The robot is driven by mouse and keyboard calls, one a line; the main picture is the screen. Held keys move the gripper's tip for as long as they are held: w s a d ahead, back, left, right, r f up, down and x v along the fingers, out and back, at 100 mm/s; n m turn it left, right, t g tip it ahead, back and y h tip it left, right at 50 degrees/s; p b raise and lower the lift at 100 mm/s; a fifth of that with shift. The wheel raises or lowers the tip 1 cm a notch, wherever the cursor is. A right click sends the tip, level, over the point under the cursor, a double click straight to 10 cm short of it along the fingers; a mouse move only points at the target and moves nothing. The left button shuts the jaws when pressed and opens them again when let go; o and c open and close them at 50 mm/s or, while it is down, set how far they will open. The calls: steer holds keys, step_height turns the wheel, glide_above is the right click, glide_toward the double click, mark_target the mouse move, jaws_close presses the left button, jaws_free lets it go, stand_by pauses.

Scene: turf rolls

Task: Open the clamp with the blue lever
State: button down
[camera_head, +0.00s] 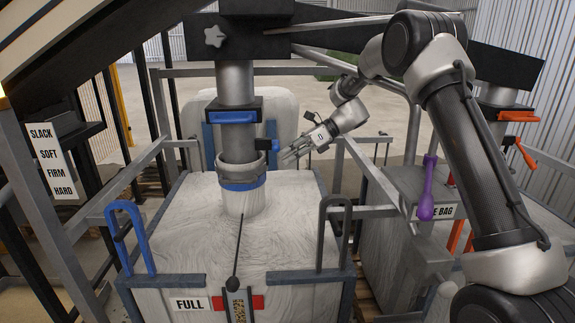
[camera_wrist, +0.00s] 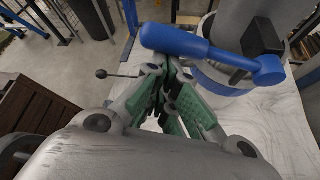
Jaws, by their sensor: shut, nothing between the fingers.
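The clamp (camera_head: 226,167) is a grey ring around the neck of the full white bag, just above a blue band, below the grey spout. Its blue lever (camera_head: 267,144) sticks out to the right of the ring. In the wrist view the blue lever (camera_wrist: 200,44) spans the upper middle, with a thick rounded grip at its left and a pivot at its right beside the spout. My gripper (camera_head: 285,158) is shut and empty, just right of the lever in the head view. In the wrist view its fingertips (camera_wrist: 172,62) meet close to the lever's grip; contact cannot be told.
A blue hook-shaped handle (camera_head: 130,235) and a dark one (camera_head: 335,232) rise from the frame around the bag. At right are a second spout with an orange lever (camera_head: 525,152) and a purple tool (camera_head: 428,190).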

step_height(320, 180, up, 6)
steer(key=w+m+g, duration=0.1)
steer(key=w, duration=0.1)
steer(key=shift+w+r+g, duration=0.2)
steer(key=shift+w+g, duration=0.05)
steer(key=shift+g, duration=0.05)
steer(key=shift+w+r, duration=0.1)
steer(key=shift+r, duration=0.1)
stand_by(0.5)
steer(key=shift+f, duration=0.1)
